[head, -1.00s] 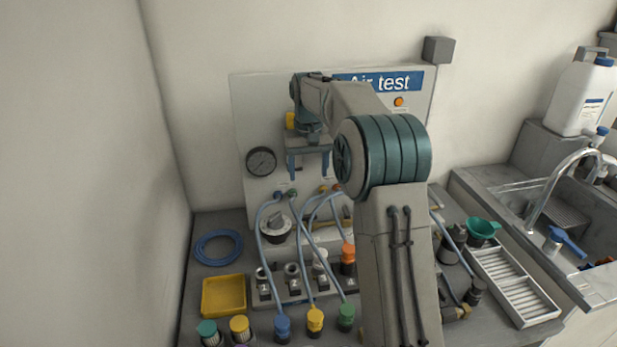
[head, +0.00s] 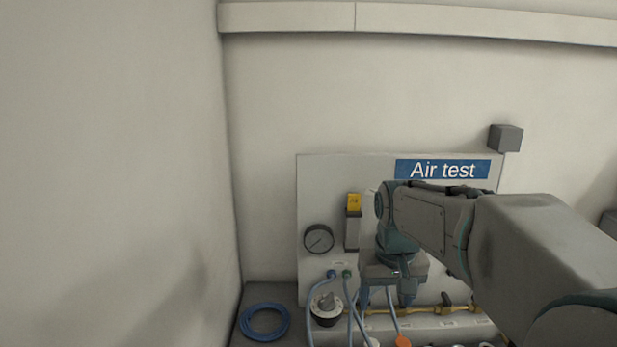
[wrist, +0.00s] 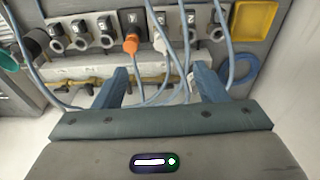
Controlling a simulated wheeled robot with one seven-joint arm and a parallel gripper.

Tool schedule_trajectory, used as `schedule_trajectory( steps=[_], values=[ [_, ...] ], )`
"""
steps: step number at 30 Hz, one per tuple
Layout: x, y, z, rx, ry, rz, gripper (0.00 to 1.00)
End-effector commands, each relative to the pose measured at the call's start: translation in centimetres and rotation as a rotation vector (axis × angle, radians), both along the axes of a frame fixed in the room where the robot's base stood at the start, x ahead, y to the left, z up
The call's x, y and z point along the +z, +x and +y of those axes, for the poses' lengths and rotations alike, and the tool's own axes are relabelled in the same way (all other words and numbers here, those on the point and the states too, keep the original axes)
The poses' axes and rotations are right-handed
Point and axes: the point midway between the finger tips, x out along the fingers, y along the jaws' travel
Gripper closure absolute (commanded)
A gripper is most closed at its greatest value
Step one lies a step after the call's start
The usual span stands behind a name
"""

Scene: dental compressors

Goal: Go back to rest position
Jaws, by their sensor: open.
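My gripper (head: 385,297) hangs in front of the lower part of the air test panel (head: 450,205), fingers pointing down. In the wrist view my gripper (wrist: 160,84) has its two blue fingers spread wide with nothing held between them. Thin blue hoses (wrist: 186,45) pass behind and between the fingers in that view; I cannot tell how close they are. My arm comes in from the right in the head view and hides part of the panel.
A coiled blue hose (head: 264,321) lies at left. The wrist view shows an orange connector (wrist: 131,43) and yellow tray (wrist: 254,20).

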Motion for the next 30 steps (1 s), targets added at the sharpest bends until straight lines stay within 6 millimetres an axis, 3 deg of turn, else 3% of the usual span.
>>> schedule_trajectory(
  steps=[1, 6, 12, 18, 30],
  values=[
    [-0.2, -2.1, -0.1, -0.001, 0.002, -0.014, 0.35],
    [-2.0, -8.2, -0.3, -0.008, 0.010, -0.057, 0.35],
    [-4.7, -13.5, -0.4, -0.015, 0.020, -0.094, 0.35],
    [-6.0, -15.6, -0.5, -0.016, 0.027, -0.108, 0.35],
    [-6.1, -15.7, -0.5, -0.017, 0.027, -0.108, 0.35]
  ],
)
